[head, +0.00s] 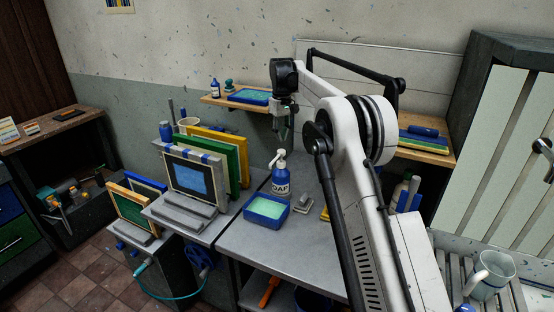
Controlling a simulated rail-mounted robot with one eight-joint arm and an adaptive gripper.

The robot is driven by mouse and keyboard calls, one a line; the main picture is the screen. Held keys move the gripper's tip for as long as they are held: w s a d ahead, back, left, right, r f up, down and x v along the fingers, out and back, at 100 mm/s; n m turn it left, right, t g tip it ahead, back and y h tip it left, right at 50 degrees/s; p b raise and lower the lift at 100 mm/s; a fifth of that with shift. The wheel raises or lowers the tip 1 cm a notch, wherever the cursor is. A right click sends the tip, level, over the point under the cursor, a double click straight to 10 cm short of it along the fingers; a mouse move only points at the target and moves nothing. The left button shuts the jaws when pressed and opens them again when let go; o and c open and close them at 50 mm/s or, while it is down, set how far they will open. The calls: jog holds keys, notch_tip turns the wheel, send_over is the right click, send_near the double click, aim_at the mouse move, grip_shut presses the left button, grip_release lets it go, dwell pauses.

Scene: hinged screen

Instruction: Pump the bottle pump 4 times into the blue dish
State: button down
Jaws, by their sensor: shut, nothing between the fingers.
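The bottle pump is a blue bottle (281,183) with a white label and a white pump head (279,157), standing upright on the grey worktop. The blue dish (267,208) sits on the worktop just in front of the bottle, to its lower left, with a pale green inside. The pump's spout points left, toward the dish side. My gripper (284,135) hangs from my white and black arm, pointing down above the pump head. It is shut and empty, and appears apart from the pump; the exact gap is hard to tell.
Framed screens (200,172) stand left of the bottle on a grey stand. A grey block (303,203) lies right of the dish. A wall shelf (232,103) with a blue tray is behind my gripper. A mug (491,273) stands at lower right. Bare worktop (285,248) lies in front of the dish.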

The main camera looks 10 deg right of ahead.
aim_at(281, 150)
jog(key=shift+f, duration=0.2)
jog(key=shift+f+b, duration=1.75)
jog(key=shift+f, duration=1.1)
jog(key=shift+r, duration=0.1)
jog(key=shift+r+p, duration=1.65)
jog(key=shift+r, duration=1.3)
jog(key=shift+f, duration=0.1)
jog(key=shift+f+b, duration=1.75)
jog(key=shift+f, duration=1.25)
jog(key=shift+r, duration=0.2)
jog(key=shift+r+p, duration=1.7)
jog(key=shift+r, duration=1.2)
